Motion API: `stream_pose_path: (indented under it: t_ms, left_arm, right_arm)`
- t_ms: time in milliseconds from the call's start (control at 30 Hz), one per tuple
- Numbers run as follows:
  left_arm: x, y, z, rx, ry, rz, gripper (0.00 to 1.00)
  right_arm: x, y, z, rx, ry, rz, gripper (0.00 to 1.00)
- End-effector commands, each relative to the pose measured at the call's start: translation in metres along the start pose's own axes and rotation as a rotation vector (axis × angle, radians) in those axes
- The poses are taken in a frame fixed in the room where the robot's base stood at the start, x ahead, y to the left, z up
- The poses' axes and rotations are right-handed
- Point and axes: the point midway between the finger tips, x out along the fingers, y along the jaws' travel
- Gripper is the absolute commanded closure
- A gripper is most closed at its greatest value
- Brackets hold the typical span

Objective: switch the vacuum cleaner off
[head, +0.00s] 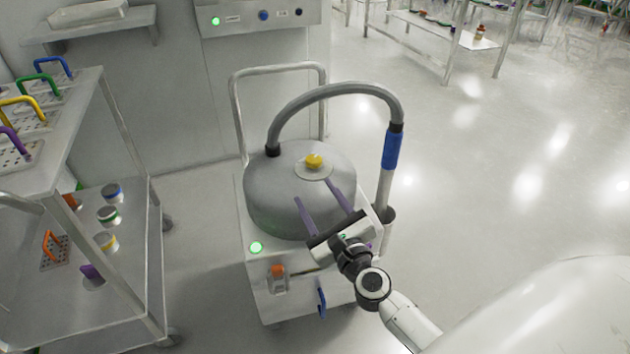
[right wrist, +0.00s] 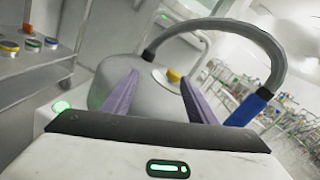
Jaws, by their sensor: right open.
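The vacuum cleaner (head: 262,205) is a grey drum on a white wheeled cart, with a grey hose and a blue-gripped wand at its right. A yellow knob (head: 314,160) sits on a pale disc on top of the drum; it also shows in the right wrist view (right wrist: 173,76). A round green light (head: 256,247) glows on the cart's front left corner. An orange-topped part (head: 278,270) is on the cart's front face. My right gripper (head: 320,197) is open and empty, its purple fingers over the near side of the drum, pointing toward the yellow knob. My left gripper is not seen.
A shelf trolley (head: 85,120) with coloured handles and small tubs stands at the left. A wall panel (head: 258,17) with a green light is behind. A cart push handle (head: 278,68) rises behind the drum.

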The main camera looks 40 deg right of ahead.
Motion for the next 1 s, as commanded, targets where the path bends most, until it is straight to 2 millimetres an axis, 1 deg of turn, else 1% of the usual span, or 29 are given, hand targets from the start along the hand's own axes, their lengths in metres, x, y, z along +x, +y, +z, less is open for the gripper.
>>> stream_pose_path:
  t_ms: [33, 100, 233, 367, 700, 833, 1000]
  left_arm:
    - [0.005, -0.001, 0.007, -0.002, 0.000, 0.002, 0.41]
    - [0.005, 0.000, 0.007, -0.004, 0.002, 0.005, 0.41]
    - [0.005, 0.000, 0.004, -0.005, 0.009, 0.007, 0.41]
    - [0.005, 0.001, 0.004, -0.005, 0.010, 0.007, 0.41]
    - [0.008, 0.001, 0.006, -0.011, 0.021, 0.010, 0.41]
    - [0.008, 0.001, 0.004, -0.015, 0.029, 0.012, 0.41]
    - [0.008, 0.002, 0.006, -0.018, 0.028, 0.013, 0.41]
  right_arm:
    - [0.008, -0.009, -0.010, 0.117, 0.009, -0.042, 0.47]
    - [0.014, -0.020, -0.016, 0.247, 0.021, -0.083, 0.47]
    - [0.022, -0.029, -0.021, 0.360, 0.032, -0.119, 0.47]
    - [0.036, -0.032, -0.021, 0.375, 0.031, -0.123, 0.47]
    - [0.097, -0.038, -0.025, 0.370, 0.031, -0.121, 0.47]
    - [0.112, -0.040, -0.026, 0.370, 0.032, -0.120, 0.47]
    - [0.120, -0.041, -0.026, 0.369, 0.033, -0.120, 0.47]
